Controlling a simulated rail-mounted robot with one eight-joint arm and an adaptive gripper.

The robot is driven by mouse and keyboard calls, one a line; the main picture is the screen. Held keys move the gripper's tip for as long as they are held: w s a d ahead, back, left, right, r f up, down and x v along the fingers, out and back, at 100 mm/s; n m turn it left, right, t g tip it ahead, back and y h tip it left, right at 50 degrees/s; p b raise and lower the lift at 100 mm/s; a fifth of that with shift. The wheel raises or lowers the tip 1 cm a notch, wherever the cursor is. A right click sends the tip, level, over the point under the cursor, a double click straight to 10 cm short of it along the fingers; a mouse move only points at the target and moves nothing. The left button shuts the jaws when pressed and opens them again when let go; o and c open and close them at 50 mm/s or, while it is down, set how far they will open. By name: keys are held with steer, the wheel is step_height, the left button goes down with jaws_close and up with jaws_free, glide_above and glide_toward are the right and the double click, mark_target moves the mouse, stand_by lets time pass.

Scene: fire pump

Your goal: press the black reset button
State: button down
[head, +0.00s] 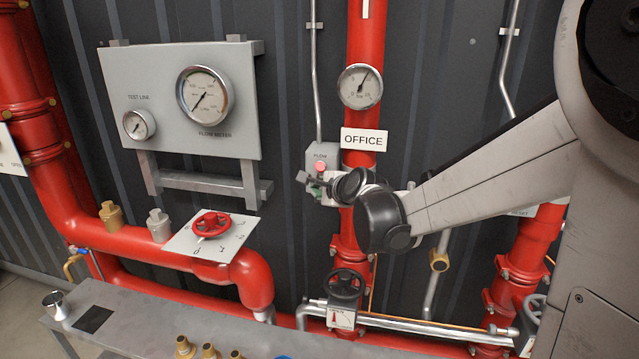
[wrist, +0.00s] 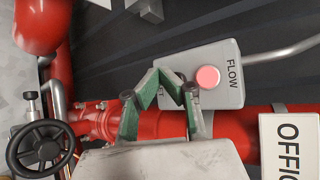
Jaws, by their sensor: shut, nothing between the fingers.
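A light grey box marked FLOW (head: 328,152) is mounted at the red OFFICE pipe, with a round pink-red lamp (head: 320,166) on its face. In the wrist view the box (wrist: 228,93) and lamp (wrist: 207,77) are large and clear. My gripper (wrist: 183,90), with green-edged fingers and dark tips, is shut and empty. Its tips overlap the lower-left part of the box face, just left of the lamp. The black reset button cannot be made out apart from the dark fingertips; part of a label there is covered. I cannot tell whether the tips touch the box. The head view shows my gripper (head: 314,186) just below the lamp.
The OFFICE sign (head: 364,139) and a pressure gauge (head: 360,87) are on the red pipe above. A black handwheel (head: 345,285) is below. A thin grey conduit (head: 316,80) rises from the box. A gauge panel (head: 245,135) stands to the left.

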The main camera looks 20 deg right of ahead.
stand_by(0.4)
steer(key=shift+w+d, duration=0.2)
steer(key=shift+w, duration=0.15)
steer(key=shift+w+d+b, duration=0.25)
steer(key=shift+w+b, duration=0.1)
steer(key=shift+w, duration=0.1)
stand_by(0.9)
steer(key=shift+s, duration=0.1)
steer(key=shift+s+a, duration=0.45)
steer(key=shift+s, duration=0.3)
steer(key=s, duration=0.1)
steer(key=s+a, duration=0.2)
steer(key=s, duration=0.1)
steer(key=shift+s+a, duration=0.1)
steer(key=shift+a, duration=0.15)
stand_by(0.4)
stand_by(0.4)
